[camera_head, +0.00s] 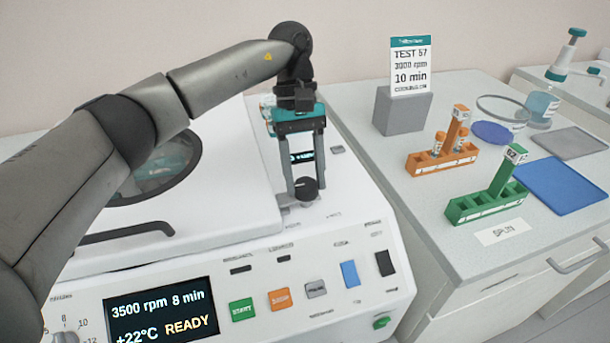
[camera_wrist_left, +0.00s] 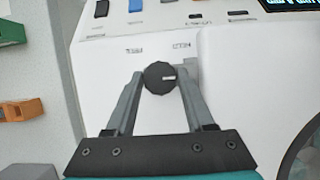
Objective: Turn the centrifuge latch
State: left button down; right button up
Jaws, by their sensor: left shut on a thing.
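The centrifuge (camera_head: 365,235) is a white machine with a closed lid and a round window. Its latch is a black round knob (camera_head: 307,188) on the top surface, right of the lid. My left gripper (camera_head: 305,190) comes down from above with its two fingers on either side of the knob, and is shut on it. In the left wrist view the knob (camera_wrist_left: 160,76) sits between the fingertips, with a white mark pointing to the right. Two small labels, too blurred to read surely, lie beyond it. My right gripper is not in view.
The front panel has a display (camera_head: 161,311) reading 3500 rpm, 8 min, +22°C, READY, and several coloured buttons. On the right bench stand an orange rack (camera_head: 442,160), a green rack (camera_head: 487,203), a grey block (camera_head: 402,111) with a sign and a blue mat (camera_head: 562,186).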

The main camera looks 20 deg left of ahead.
pick_arm(q)
jog(key=shift+c, duration=1.3)
grip_release()
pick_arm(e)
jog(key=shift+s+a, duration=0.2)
pick_arm(q)
jog(key=p+v, duration=0.4)
jog(key=v, duration=1.1)
jog(key=shift+p, duration=0.4)
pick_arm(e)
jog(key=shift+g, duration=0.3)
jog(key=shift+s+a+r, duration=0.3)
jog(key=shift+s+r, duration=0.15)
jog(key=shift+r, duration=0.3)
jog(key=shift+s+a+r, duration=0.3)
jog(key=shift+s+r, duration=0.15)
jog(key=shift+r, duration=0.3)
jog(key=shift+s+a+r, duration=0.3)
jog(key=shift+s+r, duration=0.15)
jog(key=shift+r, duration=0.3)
pick_arm(q)
jog(key=shift+r, duration=0.15)
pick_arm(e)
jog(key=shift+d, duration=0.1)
